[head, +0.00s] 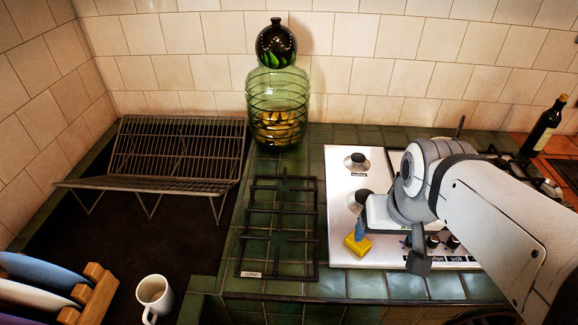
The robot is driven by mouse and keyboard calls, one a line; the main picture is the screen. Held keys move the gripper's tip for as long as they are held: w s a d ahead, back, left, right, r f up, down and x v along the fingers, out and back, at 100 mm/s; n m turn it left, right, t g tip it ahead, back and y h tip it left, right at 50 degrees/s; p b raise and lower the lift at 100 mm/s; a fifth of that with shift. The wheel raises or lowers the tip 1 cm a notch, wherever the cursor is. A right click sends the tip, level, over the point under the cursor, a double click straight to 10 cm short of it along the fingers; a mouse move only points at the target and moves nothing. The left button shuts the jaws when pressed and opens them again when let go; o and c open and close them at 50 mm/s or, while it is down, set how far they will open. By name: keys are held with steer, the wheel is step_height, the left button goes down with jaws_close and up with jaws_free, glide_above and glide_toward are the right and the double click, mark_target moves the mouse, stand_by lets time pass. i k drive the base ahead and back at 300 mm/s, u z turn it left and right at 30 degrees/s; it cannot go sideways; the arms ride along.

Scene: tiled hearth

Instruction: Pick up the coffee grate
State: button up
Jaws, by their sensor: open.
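The coffee grate (281,232) is a dark metal grid with a small pale tag at its front left corner; the tag's lettering is too small to read surely. It lies flat on the green tiled counter, left of the white cooktop. My gripper (417,262) hangs over the front of the cooktop, to the right of the grate and apart from it. It is open, and I see nothing held in it. My arm hides much of the cooktop's right side.
A small yellow and blue thing (358,244) sits at the cooktop's (346,178) left front. A green glass jar (278,105) stands behind the grate. A wire rack (180,150), white mug (154,295) and plates in a wooden holder (95,290) are left. A dark bottle (543,127) stands far right.

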mark_target(247, 211)
steer(key=k, duration=0.5)
steer(key=u, duration=0.85)
steer(key=i, duration=0.45)
steer(key=z, duration=0.25)
